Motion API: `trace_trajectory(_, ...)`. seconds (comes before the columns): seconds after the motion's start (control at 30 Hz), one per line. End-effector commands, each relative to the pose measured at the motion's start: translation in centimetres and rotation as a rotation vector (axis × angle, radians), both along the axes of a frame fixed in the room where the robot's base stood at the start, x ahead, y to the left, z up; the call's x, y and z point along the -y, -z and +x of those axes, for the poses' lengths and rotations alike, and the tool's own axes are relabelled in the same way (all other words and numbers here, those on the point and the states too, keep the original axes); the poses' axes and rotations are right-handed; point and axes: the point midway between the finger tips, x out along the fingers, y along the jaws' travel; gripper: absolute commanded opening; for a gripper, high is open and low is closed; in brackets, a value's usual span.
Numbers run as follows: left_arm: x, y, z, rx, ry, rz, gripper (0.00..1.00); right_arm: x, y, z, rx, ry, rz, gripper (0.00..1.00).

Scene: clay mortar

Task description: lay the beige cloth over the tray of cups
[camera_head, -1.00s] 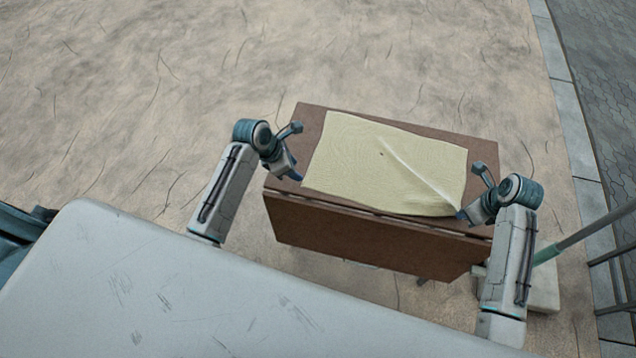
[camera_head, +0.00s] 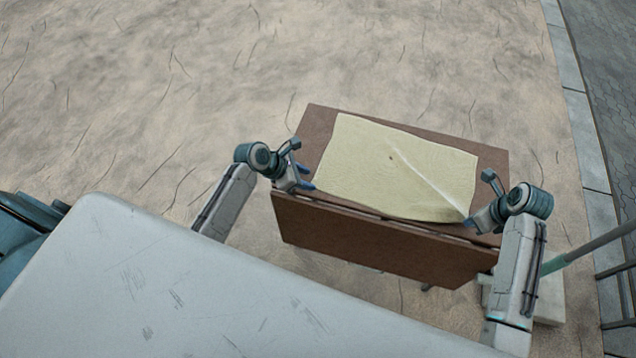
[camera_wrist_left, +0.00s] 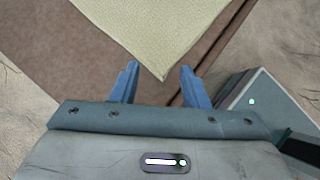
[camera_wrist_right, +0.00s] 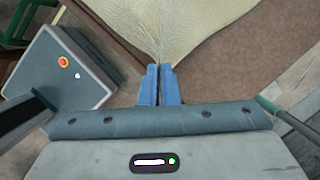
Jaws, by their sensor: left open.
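The beige cloth (camera_head: 390,175) lies spread over the brown table, with a raised crease running diagonally from its right near corner. My left gripper (camera_head: 306,177) is open and empty at the table's left near edge. In the left wrist view a cloth corner (camera_wrist_left: 163,45) points toward the gap between its fingers (camera_wrist_left: 158,85). My right gripper (camera_head: 470,220) is shut on the cloth's right near corner. In the right wrist view the cloth (camera_wrist_right: 165,35) gathers into its closed fingers (camera_wrist_right: 159,75). I see no tray or cups in any view.
The table top (camera_head: 325,120) is bare along the left and right of the cloth. Its front panel (camera_head: 380,250) drops toward me. Cracked ground surrounds it. A greenish pole (camera_head: 585,240) and a dark railing (camera_head: 620,280) stand at the right.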

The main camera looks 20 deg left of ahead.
Motion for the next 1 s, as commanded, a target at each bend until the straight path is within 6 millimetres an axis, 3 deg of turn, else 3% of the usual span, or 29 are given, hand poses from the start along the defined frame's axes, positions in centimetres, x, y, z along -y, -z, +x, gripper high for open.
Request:
trace_trajectory(0.3,1.4,2.0,1.0,-0.001,0.001,-0.001,0.41,0.0,0.0,0.0,0.0,0.0,0.0,0.0)
trace_trajectory(0.83,1.5,2.3,1.2,-0.001,0.001,-0.001,0.41,0.0,0.0,0.0,0.0,0.0,0.0,0.0)
trace_trajectory(1.0,1.5,2.3,1.2,-0.001,0.001,-0.001,0.26,0.0,0.0,0.0,0.0,0.0,0.0,0.0)
